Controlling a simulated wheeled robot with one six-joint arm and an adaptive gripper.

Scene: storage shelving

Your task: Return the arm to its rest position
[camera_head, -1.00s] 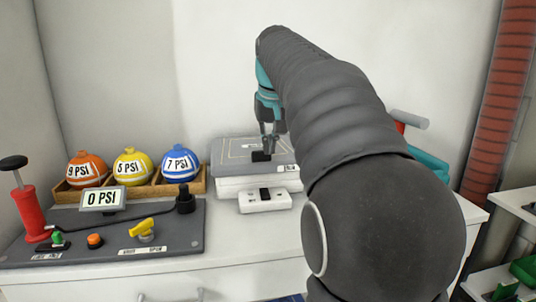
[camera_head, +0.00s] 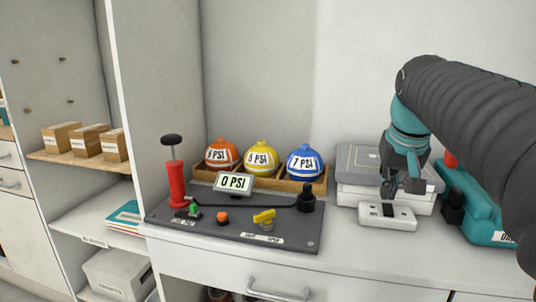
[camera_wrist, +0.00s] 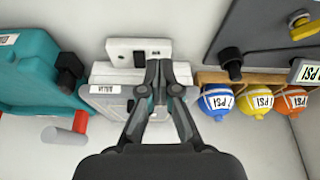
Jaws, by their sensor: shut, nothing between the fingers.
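My gripper (camera_head: 403,189) hangs pointing down at the right in the head view, in front of the grey-lidded white case (camera_head: 352,160) and close to the white switch box (camera_head: 375,220). In the wrist view my gripper's fingers (camera_wrist: 158,75) are together and hold nothing. The white case (camera_wrist: 105,73) lies behind the fingers there, and the switch box (camera_wrist: 118,45) lies just beyond the fingertips. My dark sleeved arm covers the right of the head view. I cannot tell the exact height of the fingertips above the case.
A teal case (camera_head: 480,212) stands right of the gripper. Left are a pump panel (camera_head: 290,235) with a 0 PSI display (camera_head: 233,183), and a wooden rack (camera_head: 320,185) with orange, yellow and blue balls. Shelves with cartons (camera_head: 88,140) stand far left.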

